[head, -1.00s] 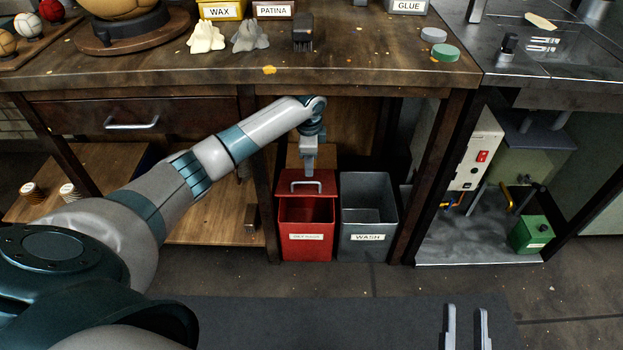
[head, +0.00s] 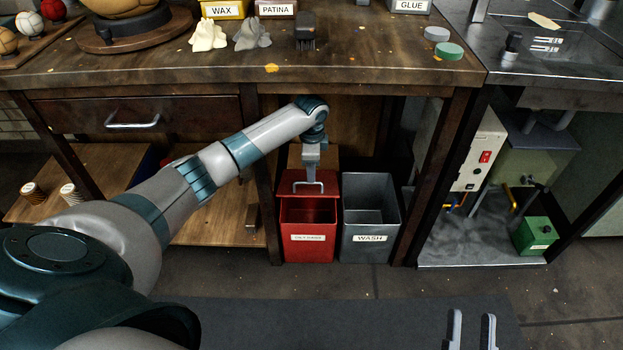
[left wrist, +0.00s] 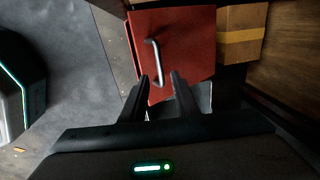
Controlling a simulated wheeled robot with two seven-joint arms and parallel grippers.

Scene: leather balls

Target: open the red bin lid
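The red bin (head: 308,253) stands on the floor under the workbench. Its red lid (head: 290,180) is tilted up at the back, with a dark opening below it; the exact angle is hard to tell. A metal handle (head: 308,187) is on the lid. My left gripper (head: 311,178) is at the handle from above. In the left wrist view its open fingers (left wrist: 159,77) reach the near end of the handle (left wrist: 152,57) on the lid (left wrist: 190,40); contact is unclear. My right gripper (head: 470,330) is open and empty at the bottom edge.
A grey WASH bin (head: 370,250) stands close on the right of the red bin. A cardboard box (left wrist: 242,35) is beside the lid in the left wrist view. The workbench edge (head: 200,75) and a table leg (head: 268,225) are near my left arm.

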